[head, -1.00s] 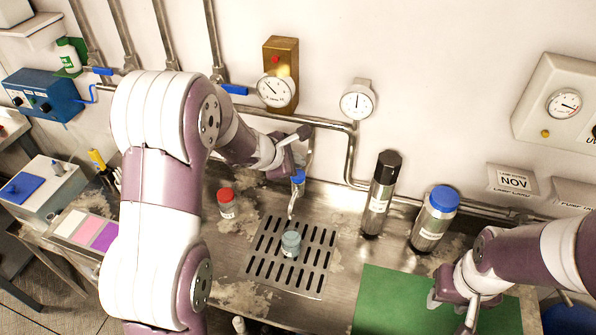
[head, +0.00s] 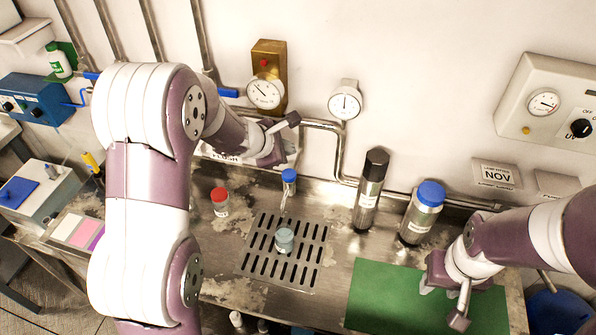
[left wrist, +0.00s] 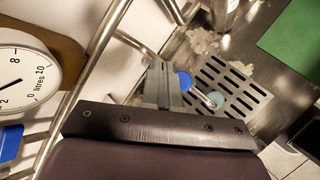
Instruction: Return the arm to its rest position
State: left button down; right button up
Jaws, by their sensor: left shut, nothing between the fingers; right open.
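My left arm reaches in from the left in the head view. Its gripper (head: 288,146) is near the wall pipes, above and apart from the blue-topped tap (head: 289,175). In the left wrist view its fingers (left wrist: 163,84) are shut and empty, with the blue tap top (left wrist: 184,81) beyond them. A small jar (head: 284,240) stands on the slotted drain grate (head: 257,258) below the tap's spout. My right gripper (head: 443,298) is open and empty above the green mat (head: 382,299).
A red-capped jar (head: 220,203) stands left of the grate. A black-capped cylinder (head: 369,190) and a blue-capped bottle (head: 421,213) stand to its right. Gauges (head: 264,94) and pipes line the wall behind. The green mat is mostly clear.

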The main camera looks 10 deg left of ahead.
pick_arm(q)
jog(key=s+a+f+m+g+y+b, duration=0.1)
jog(key=s+f+m+g+y+b, duration=0.1)
jog(key=s+f+m, duration=0.4)
jog(key=s+a+f+m+g+y+b, duration=0.1)
jog(key=s+f+m+g+b, duration=0.3)
jog(key=s+m, duration=1.2)
jog(key=s+f+y+b, duration=0.1)
jog(key=s+f+b, duration=0.1)
jog(key=s+b, duration=0.1)
jog(key=shift+f+g, duration=0.15)
jog(key=shift+g, duration=0.25)
jog(key=shift+s, duration=0.2)
